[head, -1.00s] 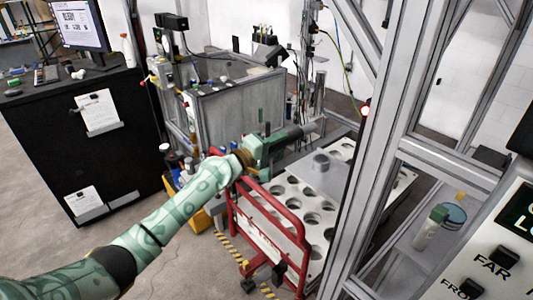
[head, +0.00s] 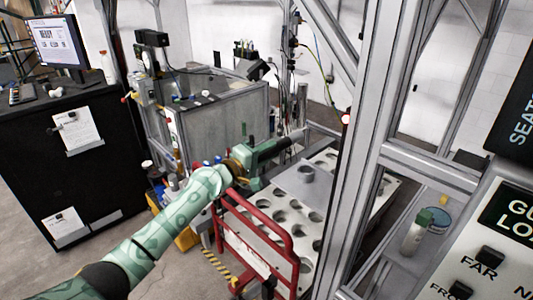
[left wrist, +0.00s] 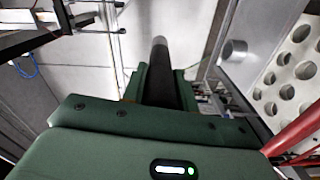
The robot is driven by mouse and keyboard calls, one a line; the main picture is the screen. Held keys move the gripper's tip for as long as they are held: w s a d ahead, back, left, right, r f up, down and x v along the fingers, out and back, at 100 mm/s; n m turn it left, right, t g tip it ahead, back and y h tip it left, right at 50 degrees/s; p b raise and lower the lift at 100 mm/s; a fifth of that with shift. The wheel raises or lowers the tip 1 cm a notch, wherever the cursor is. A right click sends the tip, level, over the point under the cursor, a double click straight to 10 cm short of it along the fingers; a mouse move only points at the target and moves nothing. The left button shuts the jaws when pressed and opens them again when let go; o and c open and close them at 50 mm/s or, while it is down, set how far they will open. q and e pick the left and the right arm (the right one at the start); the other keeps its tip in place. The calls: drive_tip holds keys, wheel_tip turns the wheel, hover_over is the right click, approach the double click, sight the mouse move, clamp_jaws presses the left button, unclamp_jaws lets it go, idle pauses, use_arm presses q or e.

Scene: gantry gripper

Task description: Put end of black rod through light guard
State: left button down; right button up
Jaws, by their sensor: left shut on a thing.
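My left gripper (head: 268,152) is shut on a black rod (head: 292,139), which points away to the right, above the near end of a tray with round holes. In the left wrist view the rod (left wrist: 160,62) sits between the green fingers and its rounded far end is free. The light guard is not clear to me. An upright aluminium frame post (head: 368,140) with a small red light (head: 345,118) stands right of the rod, apart from it. My right gripper is not in view.
The white holed tray (head: 312,215) lies below and right of the gripper, with a grey cylinder (head: 307,173) on a plate. A red cart frame (head: 262,225) stands in front. A grey box (head: 235,110) stands behind, and a control panel (head: 490,250) at the right.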

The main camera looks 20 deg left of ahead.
use_arm(q)
drive_tip(key=shift+s, duration=0.1)
drive_tip(key=shift+s+a+r, duration=0.1)
drive_tip(key=shift+s+a, duration=0.2)
drive_tip(key=p+v, duration=0.1)
drive_tip(key=v, duration=1.2)
drive_tip(key=shift+p, duration=0.3)
